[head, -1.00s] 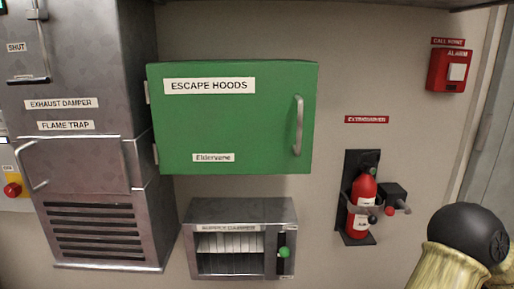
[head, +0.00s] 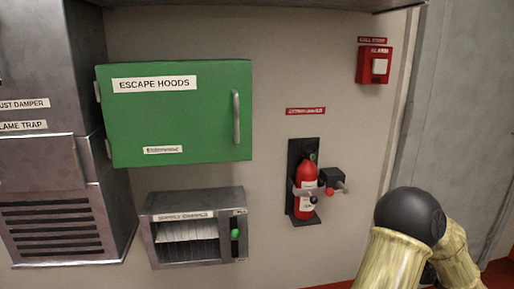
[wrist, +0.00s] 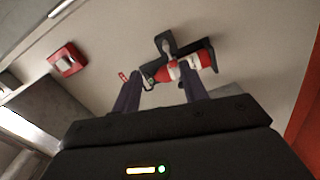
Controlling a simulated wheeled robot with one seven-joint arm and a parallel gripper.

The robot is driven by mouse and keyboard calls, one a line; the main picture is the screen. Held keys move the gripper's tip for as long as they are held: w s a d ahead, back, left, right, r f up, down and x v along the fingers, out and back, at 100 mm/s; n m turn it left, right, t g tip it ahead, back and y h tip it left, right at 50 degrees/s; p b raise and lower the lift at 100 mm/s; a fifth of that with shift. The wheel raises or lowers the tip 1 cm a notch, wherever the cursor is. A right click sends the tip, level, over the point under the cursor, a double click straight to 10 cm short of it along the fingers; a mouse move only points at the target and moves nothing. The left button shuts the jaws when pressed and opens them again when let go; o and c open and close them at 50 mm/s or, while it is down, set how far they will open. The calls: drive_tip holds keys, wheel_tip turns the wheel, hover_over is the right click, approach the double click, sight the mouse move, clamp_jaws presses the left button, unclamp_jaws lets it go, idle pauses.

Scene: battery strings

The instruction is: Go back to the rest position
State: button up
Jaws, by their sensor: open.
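My gripper (wrist: 158,92) shows in the wrist view with its two dark fingers apart and nothing between them. Beyond the fingertips, the fire extinguisher (wrist: 185,68) hangs on the wall, apart from the gripper as far as I can tell. In the head view my arm (head: 415,235), with pale yellow sleeves and a black joint, is folded at the lower right. The gripper itself is out of sight in that view.
The red extinguisher (head: 306,185) sits in its black wall bracket. A closed green escape hoods cabinet (head: 190,115), a smaller grey damper box (head: 190,255), a grey exhaust damper unit (head: 45,170) and a red alarm call point (head: 375,65) are on the wall. A grey panel (head: 460,110) stands at right.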

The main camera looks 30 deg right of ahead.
drive_tip(key=w+a+m+g+p, duration=0.1)
drive_tip(key=w+a+m+g, duration=0.3)
drive_tip(key=w, duration=0.6)
drive_tip(key=w+a+m, duration=0.2)
drive_tip(key=w+a, duration=0.4)
drive_tip(key=w, duration=0.4)
drive_tip(key=w+a+f+m+g+y, duration=0.2)
drive_tip(key=w+a, duration=0.1)
drive_tip(key=a, duration=0.6)
drive_tip(key=w+a+f+m+g+y, duration=0.1)
drive_tip(key=w+a+f, duration=0.1)
drive_tip(key=a, duration=0.6)
drive_tip(key=s+a+f+g+y, duration=0.15)
drive_tip(key=s+a, duration=0.25)
drive_tip(key=a, duration=0.4)
drive_tip(key=s+a+f+m+g+y+p, duration=0.1)
drive_tip(key=s+a+g+y, duration=0.15)
drive_tip(key=a, duration=0.65)
drive_tip(key=s+a+f+g+y, duration=0.15)
drive_tip(key=s+a, duration=0.25)
drive_tip(key=a, duration=0.4)
wheel_tip(320, 180, up, 39)
drive_tip(key=s+p, duration=0.1)
drive_tip(key=p, duration=3.7)
drive_tip(key=shift+a+f+g+h, duration=0.15)
drive_tip(key=shift+a+g+h, duration=0.2)
drive_tip(key=shift+a+g, duration=0.1)
